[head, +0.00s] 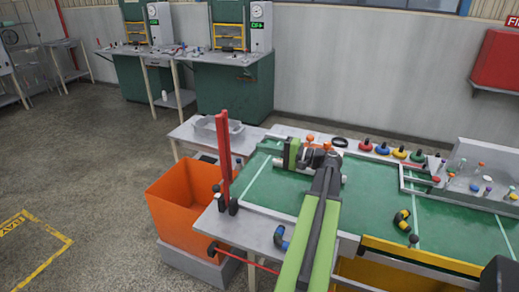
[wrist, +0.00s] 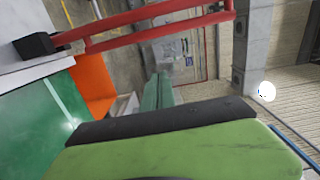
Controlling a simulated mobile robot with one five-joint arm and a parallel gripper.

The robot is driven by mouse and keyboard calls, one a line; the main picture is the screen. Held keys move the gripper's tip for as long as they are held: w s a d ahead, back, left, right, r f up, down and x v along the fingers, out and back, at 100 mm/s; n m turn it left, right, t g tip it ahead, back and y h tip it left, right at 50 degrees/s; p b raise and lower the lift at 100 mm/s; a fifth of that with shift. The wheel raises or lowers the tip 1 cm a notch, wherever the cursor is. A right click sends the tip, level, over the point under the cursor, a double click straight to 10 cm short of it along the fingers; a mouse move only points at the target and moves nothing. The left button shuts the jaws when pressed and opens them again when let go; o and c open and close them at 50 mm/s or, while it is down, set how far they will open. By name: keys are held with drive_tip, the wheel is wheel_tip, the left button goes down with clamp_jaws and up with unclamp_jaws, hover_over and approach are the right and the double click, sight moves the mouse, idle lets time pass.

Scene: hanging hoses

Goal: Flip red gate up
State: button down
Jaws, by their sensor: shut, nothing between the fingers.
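The red gate (head: 223,150) stands upright at the left edge of the green-topped table, above black mounting blocks (head: 233,206). In the wrist view the gate (wrist: 150,28) shows as two long red bars joined at the far end, running right from a black block (wrist: 36,46). My gripper (head: 291,154) is over the table to the right of the gate, clear of it. It is shut and empty. In the wrist view its green body with a black edge (wrist: 165,123) fills the lower part; the fingertips are not clearly seen.
An orange bin (head: 180,205) stands left of the table, below the gate. Knobs in several colours (head: 383,149) line the table's back edge. A yellow and black piece (head: 402,220) lies on the green top (head: 450,235). The space between gripper and gate looks free.

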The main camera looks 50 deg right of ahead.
sight(229, 151)
drive_tip(key=w+a, duration=0.6)
drive_tip(key=shift+w, duration=0.2)
drive_tip(key=a, duration=0.3)
drive_tip(key=shift+s+r+p, duration=0.3)
drive_tip(key=shift+s+r, duration=0.05)
drive_tip(key=shift+s, duration=0.15)
drive_tip(key=shift+d, duration=0.1)
